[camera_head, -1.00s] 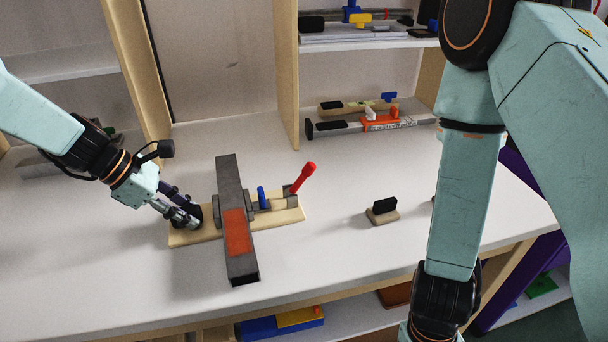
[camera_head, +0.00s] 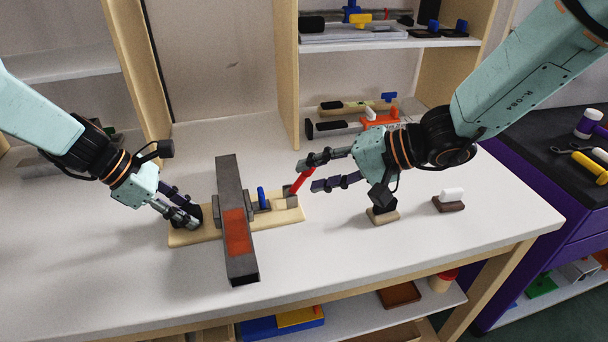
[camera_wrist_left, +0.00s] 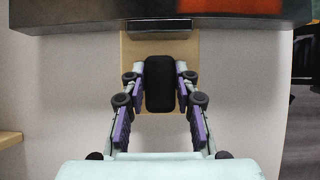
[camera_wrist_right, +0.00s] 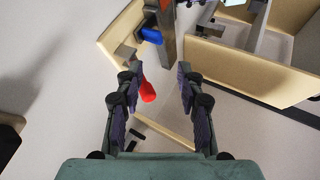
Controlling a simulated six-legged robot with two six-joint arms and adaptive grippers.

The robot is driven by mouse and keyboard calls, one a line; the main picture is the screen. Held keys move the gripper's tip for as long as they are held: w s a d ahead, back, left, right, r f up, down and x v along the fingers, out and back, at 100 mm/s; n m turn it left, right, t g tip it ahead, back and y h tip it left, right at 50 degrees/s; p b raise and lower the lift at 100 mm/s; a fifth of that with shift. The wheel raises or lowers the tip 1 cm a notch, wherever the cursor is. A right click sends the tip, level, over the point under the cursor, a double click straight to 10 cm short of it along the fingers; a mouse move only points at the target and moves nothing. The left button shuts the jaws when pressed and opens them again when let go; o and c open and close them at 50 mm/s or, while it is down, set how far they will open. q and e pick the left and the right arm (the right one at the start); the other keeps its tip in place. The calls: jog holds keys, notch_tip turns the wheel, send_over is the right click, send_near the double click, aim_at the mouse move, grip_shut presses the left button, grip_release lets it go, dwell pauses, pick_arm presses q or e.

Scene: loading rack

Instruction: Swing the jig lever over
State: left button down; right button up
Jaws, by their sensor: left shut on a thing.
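The jig is a light wooden board (camera_head: 188,237) on the table with a dark grey bar (camera_head: 230,180) clamped across it, bearing an orange-red patch. The red-handled jig lever (camera_head: 300,181) stands at the board's right end, tilted up to the right. It also shows in the right wrist view as a red knob (camera_wrist_right: 148,91). My left gripper (camera_head: 194,217) is shut on the black block (camera_wrist_left: 160,84) at the board's left end. My right gripper (camera_head: 312,174) is open, with its fingers on either side of the lever's red end; contact cannot be made out.
A blue peg (camera_head: 262,198) stands on the board between bar and lever. A small block with a black top (camera_head: 383,208) and one with a white top (camera_head: 450,199) stand to the right. A wooden upright (camera_head: 286,75) and shelves rise behind. The front of the table is clear.

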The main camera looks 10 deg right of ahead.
aim_at(309, 175)
jog(key=w+d+r+n+g, duration=0.2)
jog(key=w+d+n, duration=0.2)
jog(key=w+n, duration=0.45)
jog(key=shift+s+a+f+n+g+h, duration=0.5)
jog(key=shift+a+f+n+g, duration=0.3)
jog(key=shift+n, duration=1.65)
jog(key=shift+s+a+f+n+g+h, duration=0.55)
jog(key=shift+f+n, duration=0.4)
jog(key=shift+n, duration=1.5)
jog(key=shift+s+a+f+n+g+h, duration=0.35)
jog(key=shift+a+f+n+g+h, duration=0.4)
jog(key=shift+n, duration=1.7)
jog(key=shift+f, duration=0.15)
jog(key=shift+c, duration=0.2)
grip_shut()
